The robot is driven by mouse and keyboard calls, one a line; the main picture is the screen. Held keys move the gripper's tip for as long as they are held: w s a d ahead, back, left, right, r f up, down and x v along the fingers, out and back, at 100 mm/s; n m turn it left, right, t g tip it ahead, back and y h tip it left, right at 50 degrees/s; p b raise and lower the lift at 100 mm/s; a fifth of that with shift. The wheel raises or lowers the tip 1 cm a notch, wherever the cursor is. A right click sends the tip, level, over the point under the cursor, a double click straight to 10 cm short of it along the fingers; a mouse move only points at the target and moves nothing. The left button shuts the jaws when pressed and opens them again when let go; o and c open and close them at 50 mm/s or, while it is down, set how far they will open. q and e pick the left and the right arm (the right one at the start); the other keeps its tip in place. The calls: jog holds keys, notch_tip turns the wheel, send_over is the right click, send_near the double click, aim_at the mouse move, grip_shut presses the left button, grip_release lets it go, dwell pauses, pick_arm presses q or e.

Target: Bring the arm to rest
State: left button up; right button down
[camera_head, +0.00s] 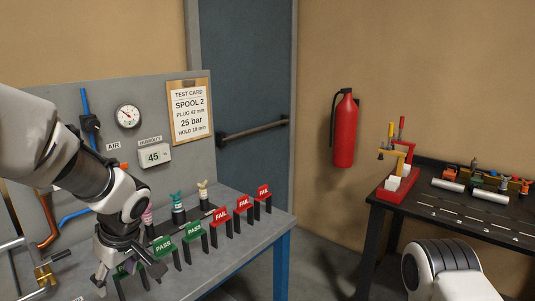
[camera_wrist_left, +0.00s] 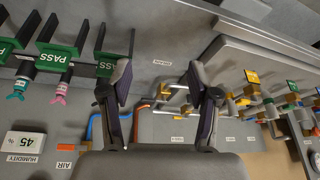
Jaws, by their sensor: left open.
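My left arm comes in from the left over the grey bench in the head view. Its gripper (camera_head: 127,272) hangs pointing down in front of the green PASS signs, with its fingers spread. In the left wrist view the two dark fingers (camera_wrist_left: 158,82) stand apart, with only grey bench surface and some fittings behind the gap, so it holds nothing. One green PASS sign is partly hidden behind the gripper in the head view. A white link of my right arm shows at the lower right, but its gripper is out of the picture.
Green PASS signs (camera_head: 194,232) and red FAIL signs (camera_head: 221,215) stand along the bench. Behind are a gauge (camera_head: 128,116), a humidity display (camera_head: 154,155) and a test card (camera_head: 189,113). Pipes with brass valves (camera_wrist_left: 251,77) lie near the gripper. A dark table (camera_head: 450,208) stands right.

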pick_arm(q)
notch_tip(320, 180, down, 10)
jog(key=a+g, duration=0.1)
jog(key=g, duration=0.2)
jog(key=s+d+f+m+g+h, duration=0.2)
jog(key=s+d+f+m, duration=0.1)
jog(key=s+f, duration=1.15)
jog(key=s+d+f+m+g+h, duration=0.2)
jog(key=s+f, duration=1.1)
jog(key=s, duration=0.3)
jog(key=w+m+t, duration=0.2)
jog(key=m, duration=0.1)
jog(key=w+m+t, duration=0.3)
jog(key=m, duration=0.1)
jog(key=shift+w+a+f, duration=0.1)
jog(key=shift+w+a, duration=0.05)
jog(key=shift+w, duration=0.05)
jog(key=o, duration=0.3)
